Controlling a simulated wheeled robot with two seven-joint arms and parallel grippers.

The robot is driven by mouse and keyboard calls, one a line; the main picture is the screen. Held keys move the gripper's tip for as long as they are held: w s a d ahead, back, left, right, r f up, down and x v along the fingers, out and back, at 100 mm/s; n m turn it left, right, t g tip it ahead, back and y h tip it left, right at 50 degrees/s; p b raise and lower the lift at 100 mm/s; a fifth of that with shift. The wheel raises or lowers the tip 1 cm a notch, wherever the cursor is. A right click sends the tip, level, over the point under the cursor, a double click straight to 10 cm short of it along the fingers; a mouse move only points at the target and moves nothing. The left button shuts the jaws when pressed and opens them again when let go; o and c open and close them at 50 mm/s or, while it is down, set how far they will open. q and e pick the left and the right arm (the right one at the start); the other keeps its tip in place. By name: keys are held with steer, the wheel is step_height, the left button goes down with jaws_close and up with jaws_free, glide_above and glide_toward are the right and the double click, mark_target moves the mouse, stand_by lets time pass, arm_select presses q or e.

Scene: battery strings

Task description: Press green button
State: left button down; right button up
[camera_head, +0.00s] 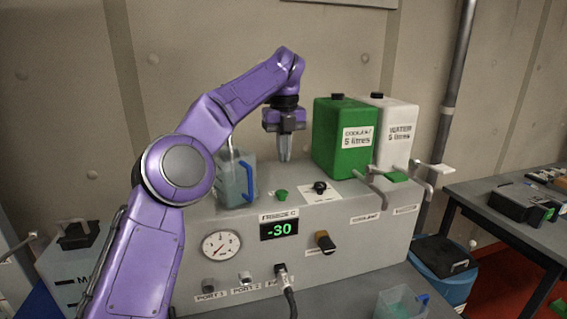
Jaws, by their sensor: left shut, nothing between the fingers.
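A small green button (281,194) sits on top of the grey machine (340,262), left of a black knob (320,187) on a white plate. My left arm reaches in from the lower left and bends down over the machine. My left gripper (285,157) points straight down, shut and empty. In the picture it is above the green button and apart from it; how far in depth I cannot tell. My right gripper is not in view.
A clear jug with a blue handle (249,182) stands on the machine, close to my left arm. A green coolant canister (338,135) and a white water canister (398,128) stand at the back right. The front display (279,229) reads -30. Another jug (399,305) is at the lower right.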

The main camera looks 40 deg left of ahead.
arm_select(q)
step_height(320, 180, up, 4)
steer(key=shift+f+p, duration=0.1)
steer(key=shift+p, duration=0.65)
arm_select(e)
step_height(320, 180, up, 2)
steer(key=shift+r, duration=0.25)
